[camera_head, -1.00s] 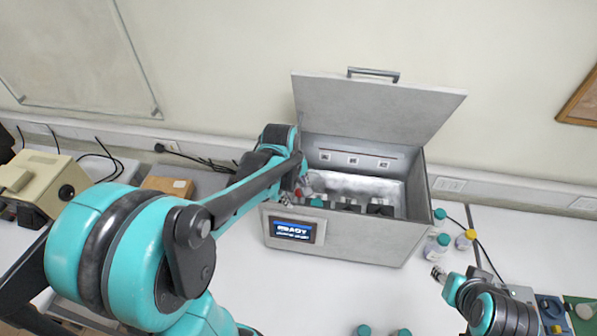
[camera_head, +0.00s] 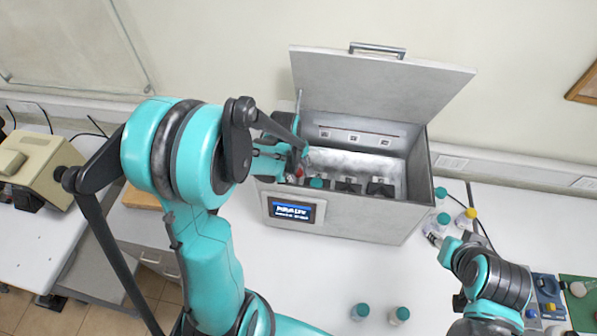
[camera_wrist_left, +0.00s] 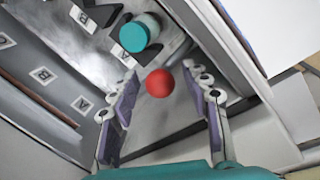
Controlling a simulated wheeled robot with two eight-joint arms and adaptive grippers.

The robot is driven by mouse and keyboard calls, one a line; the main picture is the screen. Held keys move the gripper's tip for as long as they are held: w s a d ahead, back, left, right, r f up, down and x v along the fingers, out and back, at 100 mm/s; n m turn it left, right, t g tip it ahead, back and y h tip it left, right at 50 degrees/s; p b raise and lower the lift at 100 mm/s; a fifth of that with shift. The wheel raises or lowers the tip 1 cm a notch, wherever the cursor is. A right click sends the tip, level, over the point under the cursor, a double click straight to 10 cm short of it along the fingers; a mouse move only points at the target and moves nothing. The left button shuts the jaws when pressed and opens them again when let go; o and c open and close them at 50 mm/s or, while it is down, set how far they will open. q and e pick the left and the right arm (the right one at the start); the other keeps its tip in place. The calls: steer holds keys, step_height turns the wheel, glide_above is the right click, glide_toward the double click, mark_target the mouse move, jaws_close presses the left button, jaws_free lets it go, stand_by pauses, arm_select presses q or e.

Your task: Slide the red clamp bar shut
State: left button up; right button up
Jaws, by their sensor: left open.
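The red clamp bar shows as a round red knob (camera_wrist_left: 159,83) in the left wrist view, between the fingertips of my left gripper (camera_wrist_left: 161,75). The gripper is open, with a finger on either side of the knob; contact is not clear. In the head view my left gripper (camera_head: 299,166) is inside the left end of the open grey box (camera_head: 340,222), and only a little red shows there. A bottle with a teal cap (camera_wrist_left: 139,33) stands in a slot just beyond the knob. My right gripper (camera_head: 433,237) is at the right, by some bottles; its jaws are too small to read.
The box's lid (camera_head: 375,95) stands raised at the back. Dark slots (camera_head: 347,187) line the box floor. Teal-capped bottles (camera_head: 360,311) stand on the white table in front, and a yellow-capped one (camera_head: 467,218) to the right. The table before the box is mostly clear.

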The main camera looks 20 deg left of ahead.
arm_select(q)
jaws_close()
steer(key=shift+w+a+b, duration=0.15)
steer(key=shift+w+b, duration=0.15)
steer(key=shift+w, duration=0.3)
steer(key=shift+w+a+b, duration=0.15)
steer(key=shift+w+b, duration=0.15)
steer(key=shift+w, duration=0.25)
steer(key=shift+c, duration=1.1)
jaws_free()
steer(key=shift+o, duration=1.1)
steer(key=shift+w, duration=0.2)
